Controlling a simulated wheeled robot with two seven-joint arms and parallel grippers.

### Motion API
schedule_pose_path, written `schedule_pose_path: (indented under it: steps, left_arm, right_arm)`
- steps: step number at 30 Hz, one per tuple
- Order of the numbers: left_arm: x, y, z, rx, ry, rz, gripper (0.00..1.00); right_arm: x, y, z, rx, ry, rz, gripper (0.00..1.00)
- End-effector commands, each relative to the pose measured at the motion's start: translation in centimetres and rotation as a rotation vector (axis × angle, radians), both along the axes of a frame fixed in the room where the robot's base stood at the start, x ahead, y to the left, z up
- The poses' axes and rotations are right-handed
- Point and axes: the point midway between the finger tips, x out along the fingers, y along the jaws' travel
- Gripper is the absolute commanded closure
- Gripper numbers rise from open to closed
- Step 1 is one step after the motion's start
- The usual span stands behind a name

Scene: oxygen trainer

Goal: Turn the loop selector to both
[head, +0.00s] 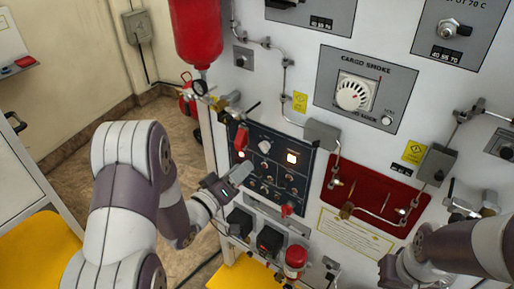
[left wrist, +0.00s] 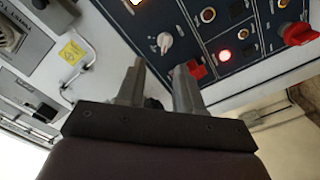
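The loop selector appears to be the white rotary knob (head: 265,147) in the upper row of the dark panel (head: 311,148). It also shows in the left wrist view (left wrist: 165,42), with a pointer mark on it; I cannot read its position labels. My left gripper (head: 240,173) is in front of the panel's left part, below and left of the knob in the head view. In the left wrist view its fingers (left wrist: 160,68) are apart and empty, short of the knob. My right gripper (head: 388,270) is at the lower right; its fingers cannot be made out.
A red lever (head: 241,138) sits left of the knob, close to my left fingers in the left wrist view (left wrist: 196,70). Another red handle (head: 287,210) is at the panel's lower edge. A lit button (head: 292,158) is right of the knob. A red cylinder (head: 197,35) hangs above.

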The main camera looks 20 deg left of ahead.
Motion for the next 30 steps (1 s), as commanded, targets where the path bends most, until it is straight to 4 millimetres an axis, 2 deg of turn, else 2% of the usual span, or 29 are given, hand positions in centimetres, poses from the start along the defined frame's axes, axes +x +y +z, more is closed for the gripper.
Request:
schedule_pose_path:
  steps: [3,9,15,22,23,24,26,30]
  left_arm:
    - [3.1,-1.3,0.4,0.000,0.001,-0.004,0.64]
    - [6.9,-2.6,0.2,0.003,0.001,-0.001,0.64]
    - [8.1,-3.0,0.1,0.002,0.002,0.001,0.64]
    - [8.2,-3.0,0.0,0.003,0.001,0.002,0.64]
    - [8.2,-3.0,0.0,0.003,0.001,0.002,0.68]
    - [8.2,-3.0,0.0,0.003,0.001,0.002,0.81]
    - [8.2,-2.9,0.0,0.003,0.002,0.003,1.00]
    - [8.2,-3.0,0.0,0.003,0.003,0.002,1.00]
  right_arm:
    - [0.0,0.0,1.4,0.000,0.000,0.000,1.00]
    - [0.0,0.0,2.4,0.000,-0.001,0.000,1.00]
    - [0.0,0.0,2.5,0.000,0.000,0.000,1.00]
    - [0.0,0.0,2.5,0.000,0.000,0.000,1.00]
    - [0.0,0.0,2.5,0.000,0.000,0.000,1.00]
    - [0.0,0.0,2.5,0.000,0.000,0.000,1.00]
    - [0.0,0.0,2.5,0.000,0.000,0.000,1.00]
    - [0.0,0.0,2.5,0.000,0.000,0.000,1.00]
